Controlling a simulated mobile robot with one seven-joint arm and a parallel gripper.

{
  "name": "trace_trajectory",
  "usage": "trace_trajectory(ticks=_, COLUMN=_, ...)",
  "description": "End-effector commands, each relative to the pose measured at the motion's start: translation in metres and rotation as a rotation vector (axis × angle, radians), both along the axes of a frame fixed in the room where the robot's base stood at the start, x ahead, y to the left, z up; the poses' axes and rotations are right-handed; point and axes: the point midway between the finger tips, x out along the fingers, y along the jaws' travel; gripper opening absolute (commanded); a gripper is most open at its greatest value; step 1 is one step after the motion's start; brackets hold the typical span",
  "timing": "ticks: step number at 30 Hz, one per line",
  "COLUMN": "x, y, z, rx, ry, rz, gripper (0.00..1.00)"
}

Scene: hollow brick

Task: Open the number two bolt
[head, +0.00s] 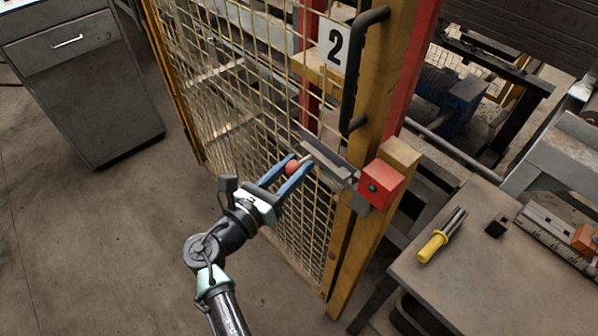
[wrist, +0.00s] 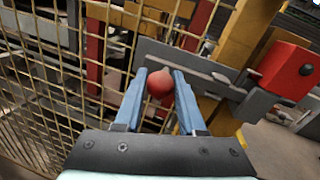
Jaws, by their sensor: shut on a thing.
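The bolt is a grey metal slide (head: 330,158) on the yellow mesh gate (head: 240,100), below the white number 2 sign (head: 335,45). Its red ball knob (head: 292,168) sits between the blue fingers of my gripper (head: 297,170). In the wrist view the knob (wrist: 160,84) is between the fingertips, and my gripper (wrist: 160,88) is shut on it. The bolt's bar (wrist: 190,68) runs right toward a red block (wrist: 288,70) by the post. The red block (head: 380,184) also shows in the head view. Whether the bar's end sits inside the block's keeper is hard to tell.
A black pull handle (head: 360,70) stands on the gate above the bolt. At right is a workbench (head: 450,290) with a yellow-handled tool (head: 440,238) and a small black block (head: 496,226). A grey cabinet (head: 85,90) stands at left. The floor (head: 100,240) between is clear.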

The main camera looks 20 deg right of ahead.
Motion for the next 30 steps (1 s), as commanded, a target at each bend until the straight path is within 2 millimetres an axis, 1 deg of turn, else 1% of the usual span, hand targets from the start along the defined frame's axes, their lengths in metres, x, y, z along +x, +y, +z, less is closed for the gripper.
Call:
trace_trajectory(ticks=1, x=0.008, y=0.004, z=-0.001, rx=0.001, ry=-0.004, rz=0.004, gripper=0.0)
trace_trajectory(ticks=3, x=0.015, y=0.007, z=-0.001, rx=0.002, ry=-0.004, rz=0.004, gripper=0.0)
trace_trajectory(ticks=6, x=0.021, y=0.009, z=0.0, rx=0.001, ry=-0.003, rz=0.004, gripper=0.0)
trace_trajectory(ticks=15, x=0.022, y=0.009, z=0.001, rx=0.001, ry=-0.002, rz=0.005, gripper=0.0)
trace_trajectory(ticks=16, x=0.022, y=0.009, z=0.001, rx=0.001, ry=-0.002, rz=0.005, gripper=0.43)
trace_trajectory(ticks=20, x=0.022, y=0.009, z=0.001, rx=0.001, ry=-0.002, rz=0.004, gripper=0.66)
trace_trajectory(ticks=21, x=0.022, y=0.009, z=0.001, rx=0.001, ry=-0.002, rz=0.004, gripper=0.69)
trace_trajectory(ticks=30, x=0.02, y=0.01, z=0.001, rx=0.0, ry=-0.001, rz=0.003, gripper=0.69)
